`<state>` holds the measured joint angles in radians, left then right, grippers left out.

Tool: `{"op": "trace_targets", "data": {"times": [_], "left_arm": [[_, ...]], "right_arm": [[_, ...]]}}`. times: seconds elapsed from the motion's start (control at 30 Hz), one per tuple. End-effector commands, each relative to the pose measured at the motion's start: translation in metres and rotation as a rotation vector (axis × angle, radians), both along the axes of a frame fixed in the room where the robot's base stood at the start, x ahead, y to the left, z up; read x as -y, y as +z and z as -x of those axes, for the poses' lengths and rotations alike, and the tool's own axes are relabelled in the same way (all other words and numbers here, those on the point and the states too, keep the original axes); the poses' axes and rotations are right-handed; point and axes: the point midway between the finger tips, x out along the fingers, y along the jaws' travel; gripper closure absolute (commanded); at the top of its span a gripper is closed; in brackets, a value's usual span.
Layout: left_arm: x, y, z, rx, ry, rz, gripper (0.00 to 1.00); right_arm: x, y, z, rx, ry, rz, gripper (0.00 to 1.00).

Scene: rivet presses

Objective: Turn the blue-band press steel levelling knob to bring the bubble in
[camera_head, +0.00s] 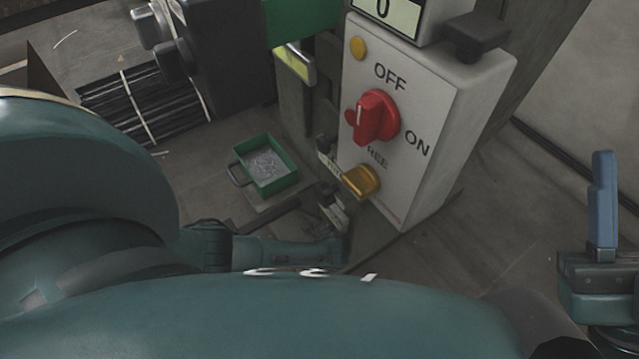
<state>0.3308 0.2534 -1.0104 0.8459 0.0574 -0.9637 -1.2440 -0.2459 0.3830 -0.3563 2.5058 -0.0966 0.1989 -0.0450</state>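A pale press housing (420,150) stands right of centre, with a red rotary switch (373,118) marked OFF and ON. My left arm comes in from the left and covers much of the lower picture. What looks like my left gripper (331,203) is low beside the housing's left foot, small and dark, so its opening and whatever is at its fingers cannot be made out.
A green tray (287,184) of small metal pieces lies on the bench, left of the housing. An amber knob (361,181) sits low on the housing. A blue upright piece (602,200) stands at the right edge.

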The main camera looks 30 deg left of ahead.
Motion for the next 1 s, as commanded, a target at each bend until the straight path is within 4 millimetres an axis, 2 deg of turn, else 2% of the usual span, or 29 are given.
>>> {"op": "trace_targets", "data": {"times": [0.03,0.17,0.3,0.4,0.5,0.77,0.8,1.0], "left_arm": [[0.000,0.000,0.000,0.001,0.000,0.001,0.60],[0.000,0.000,0.000,0.001,0.000,0.001,0.70],[-0.001,0.003,0.001,-0.001,-0.061,-0.002,0.70],[-0.002,0.003,0.001,0.000,-0.166,-0.001,0.70],[-0.001,0.002,0.001,0.001,-0.237,-0.001,0.70],[-0.001,0.000,0.001,0.001,-0.251,0.001,0.70],[-0.001,0.000,0.001,0.001,-0.251,0.001,0.47],[-0.001,0.000,0.001,0.001,-0.249,0.000,0.30]], "right_arm": [[0.000,0.000,0.000,0.000,0.000,0.000,0.64],[0.000,0.000,0.000,0.000,0.000,0.000,0.64],[0.000,0.005,-0.001,-0.012,0.000,-0.001,0.64],[-0.001,-0.012,-0.005,-0.121,-0.001,-0.012,0.64],[-0.002,-0.017,-0.006,-0.156,-0.002,-0.015,0.64],[-0.002,-0.019,-0.006,-0.156,-0.002,-0.015,0.64],[-0.002,-0.019,-0.006,-0.156,-0.002,-0.015,0.64],[-0.002,-0.018,-0.006,-0.155,-0.002,-0.016,0.64]]}}
